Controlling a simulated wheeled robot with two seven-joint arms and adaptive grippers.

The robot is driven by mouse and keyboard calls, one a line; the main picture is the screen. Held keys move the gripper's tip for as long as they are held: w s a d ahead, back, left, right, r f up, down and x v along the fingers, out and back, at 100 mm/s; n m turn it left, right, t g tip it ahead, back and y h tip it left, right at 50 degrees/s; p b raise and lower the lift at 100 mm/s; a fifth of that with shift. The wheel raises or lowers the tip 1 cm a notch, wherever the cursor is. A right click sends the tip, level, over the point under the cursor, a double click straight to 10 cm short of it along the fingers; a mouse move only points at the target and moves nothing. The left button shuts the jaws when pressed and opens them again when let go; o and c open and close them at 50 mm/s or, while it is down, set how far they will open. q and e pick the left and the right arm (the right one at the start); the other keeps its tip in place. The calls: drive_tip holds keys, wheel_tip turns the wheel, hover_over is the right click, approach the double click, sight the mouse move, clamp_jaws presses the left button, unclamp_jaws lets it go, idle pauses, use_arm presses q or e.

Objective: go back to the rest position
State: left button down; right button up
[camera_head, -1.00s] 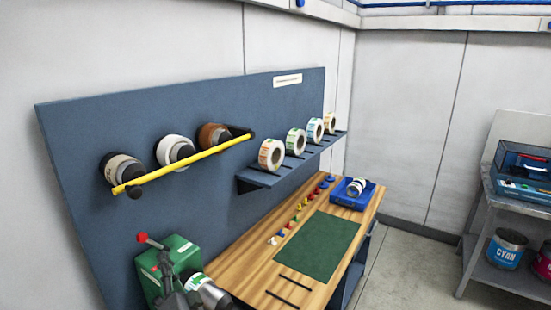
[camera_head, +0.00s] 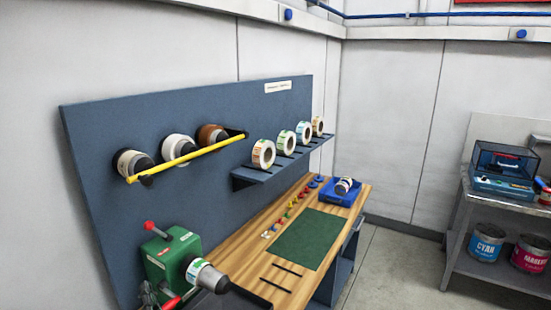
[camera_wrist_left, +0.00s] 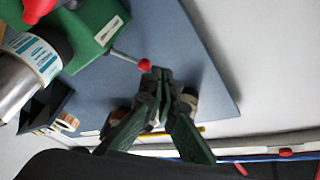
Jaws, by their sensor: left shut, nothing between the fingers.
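My left gripper (camera_head: 148,293) shows at the bottom left edge of the head view, partly cut off, beside the green rewinder (camera_head: 172,258). In the left wrist view my left gripper (camera_wrist_left: 157,75) has its fingers together and holds nothing. The rewinder has a red-knobbed lever and a label roll (camera_head: 196,271) on its spindle. In the left wrist view the rewinder (camera_wrist_left: 95,22) and its roll (camera_wrist_left: 40,58) are at the upper left, apart from the fingertips. My right gripper is in neither view.
A blue panel (camera_head: 130,225) holds several rolls behind a yellow bar (camera_head: 190,158) and a shelf (camera_head: 270,172). The wooden bench (camera_head: 250,240) carries a green mat (camera_head: 305,240) and a blue tray (camera_head: 340,198). A metal rack (camera_head: 455,240) stands at right.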

use_arm(q)
drive_tip(key=s+a+f+n+g+h, duration=0.15)
drive_tip(key=s+f, duration=0.25)
drive_tip(key=f, duration=0.5)
drive_tip(key=s+a+f+g+h, duration=0.2)
drive_tip(key=s+a+f+g, duration=0.15)
drive_tip(key=f, duration=0.55)
drive_tip(key=s+a+f+n+g+h, duration=0.1)
drive_tip(key=s+a+f, duration=0.1)
drive_tip(key=s+f, duration=0.5)
drive_tip(key=s+d+f+g+h, duration=0.3)
drive_tip(key=s+f+g, duration=0.1)
drive_tip(key=s+f, duration=0.7)
drive_tip(key=s+d+f+g+h, duration=0.35)
drive_tip(key=s+f, duration=0.55)
drive_tip(key=s, duration=0.4)
drive_tip(key=s+f+g, duration=0.1)
drive_tip(key=s+f, duration=0.1)
drive_tip(key=f, duration=1.3)
drive_tip(key=s+f, duration=0.2)
drive_tip(key=f, duration=1.3)
drive_tip(key=s+f+g, duration=0.1)
drive_tip(key=s+f, duration=1.4)
drive_tip(key=s, duration=0.4)
drive_tip(key=shift+d+m+h, duration=0.3)
drive_tip(key=shift+d+m, duration=0.15)
